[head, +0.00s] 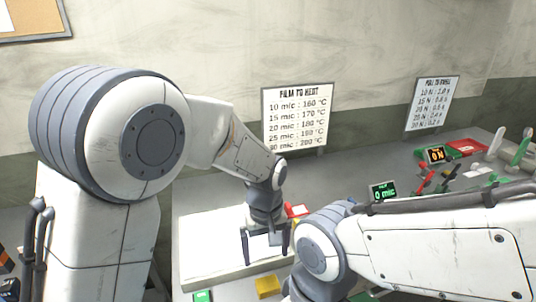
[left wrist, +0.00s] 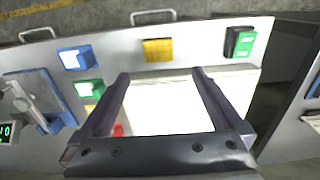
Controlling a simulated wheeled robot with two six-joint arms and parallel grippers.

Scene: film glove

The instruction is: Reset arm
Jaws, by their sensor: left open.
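My left gripper (head: 265,258) points down over a pale flat slab (head: 205,237) on the grey bench in the head view. In the left wrist view its two dark fingers (left wrist: 160,73) are spread apart over a bright white surface (left wrist: 165,108), with nothing seen held between them. A small red piece (left wrist: 118,130) shows beside the left finger. My right arm (head: 430,245) reaches in from the right across the front of the bench; its gripper is out of view.
A yellow block (head: 268,286) and a green block (head: 202,296) lie along the bench's near edge. Two signs, one temperature chart (head: 297,117), stand behind.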

